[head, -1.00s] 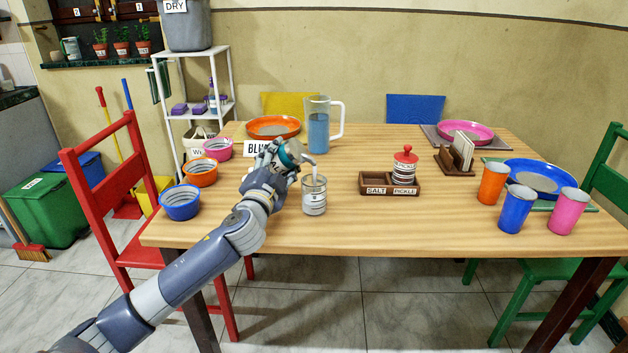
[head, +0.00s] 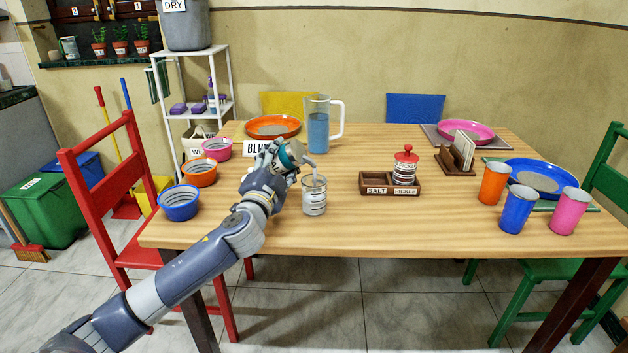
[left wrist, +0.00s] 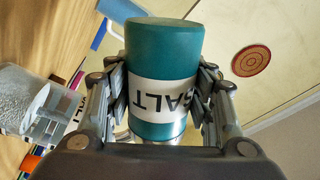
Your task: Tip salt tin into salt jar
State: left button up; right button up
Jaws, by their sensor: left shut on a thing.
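My left gripper (head: 282,160) is shut on the teal salt tin (head: 291,155) and holds it tilted above the table. A thin pale stream (head: 311,166) runs from the tin's lower end down into the clear salt jar (head: 314,200), which stands upright on the table just below and to the right. In the left wrist view the tin (left wrist: 163,58) sits between both fingers with its SALT label showing. The jar (left wrist: 48,112) shows at the left there, partly cut off, with pale contents inside. My right gripper is not in view.
A wooden holder (head: 376,190) marked SALT and PICKLE stands to the right; its salt side is empty, and a red-lidded pickle jar (head: 404,172) fills the other. A water jug (head: 318,130) stands behind. Bowls (head: 179,205) line the left edge. The table's front middle is clear.

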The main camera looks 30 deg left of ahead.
pick_arm(q)
jog(key=shift+m, duration=0.4)
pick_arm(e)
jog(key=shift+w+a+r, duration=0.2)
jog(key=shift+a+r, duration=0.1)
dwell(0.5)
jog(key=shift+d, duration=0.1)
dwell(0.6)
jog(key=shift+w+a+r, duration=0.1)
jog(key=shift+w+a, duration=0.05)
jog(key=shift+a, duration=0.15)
pick_arm(q)
jog(key=shift+m, duration=0.3)
jog(key=shift+d+r, duration=0.1)
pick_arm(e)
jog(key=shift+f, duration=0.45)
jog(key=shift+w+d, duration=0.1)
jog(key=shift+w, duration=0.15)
pick_arm(q)
jog(key=shift+r, duration=0.1)
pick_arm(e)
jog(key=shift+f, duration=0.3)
pick_arm(q)
jog(key=shift+m+h, duration=0.3)
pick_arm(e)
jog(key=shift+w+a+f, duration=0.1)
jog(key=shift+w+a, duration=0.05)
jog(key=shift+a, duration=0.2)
